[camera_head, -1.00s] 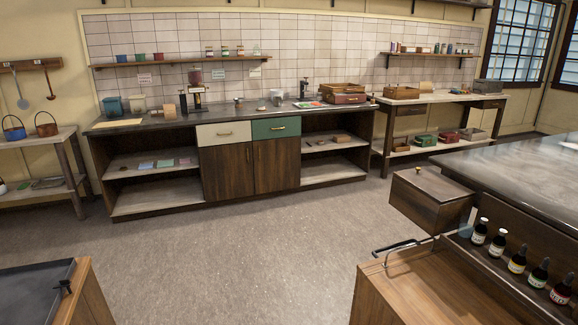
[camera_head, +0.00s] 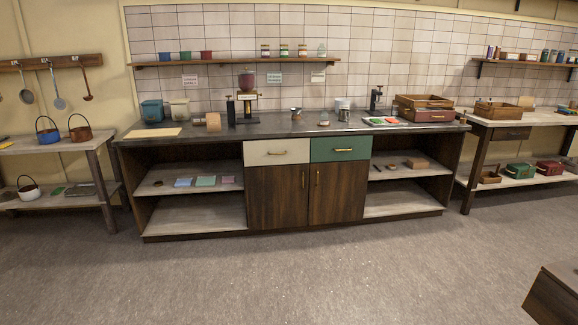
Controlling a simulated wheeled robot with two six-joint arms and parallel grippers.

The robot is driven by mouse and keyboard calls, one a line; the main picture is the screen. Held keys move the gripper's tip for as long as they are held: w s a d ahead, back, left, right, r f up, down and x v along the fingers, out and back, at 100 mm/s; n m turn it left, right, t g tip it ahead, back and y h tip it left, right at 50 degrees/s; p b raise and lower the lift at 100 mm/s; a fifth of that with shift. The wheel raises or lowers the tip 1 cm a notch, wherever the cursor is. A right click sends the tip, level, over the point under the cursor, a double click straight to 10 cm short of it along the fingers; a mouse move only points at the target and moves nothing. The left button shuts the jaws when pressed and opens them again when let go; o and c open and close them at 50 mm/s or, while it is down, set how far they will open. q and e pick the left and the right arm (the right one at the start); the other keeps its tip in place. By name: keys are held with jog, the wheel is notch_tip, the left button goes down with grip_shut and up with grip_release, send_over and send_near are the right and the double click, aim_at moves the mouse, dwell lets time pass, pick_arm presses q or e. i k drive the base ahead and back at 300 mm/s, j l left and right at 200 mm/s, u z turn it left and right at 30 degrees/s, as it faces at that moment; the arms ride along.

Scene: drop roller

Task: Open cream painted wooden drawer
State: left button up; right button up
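The cream painted wooden drawer (camera_head: 263,152) is in the upper left of the middle cabinet, straight ahead across the floor. Its front looks flush with the cabinet, so it appears shut. It has a small brass handle (camera_head: 277,152) at the middle of its front. A green drawer (camera_head: 341,148) with a brass handle sits directly to its right. Neither of my grippers shows in the head view.
Open floor (camera_head: 300,270) lies in front of the cabinet. Two dark wooden doors (camera_head: 277,196) are below the drawers, with open shelves on both sides. A dark countertop (camera_head: 215,132) above holds several items. A brown wooden piece (camera_head: 555,298) stands at the lower right.

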aim_at(283, 151)
jog(key=i+l, duration=0.1)
jog(key=i, duration=0.9)
jog(key=i+l+u, duration=0.1)
jog(key=i, duration=0.9)
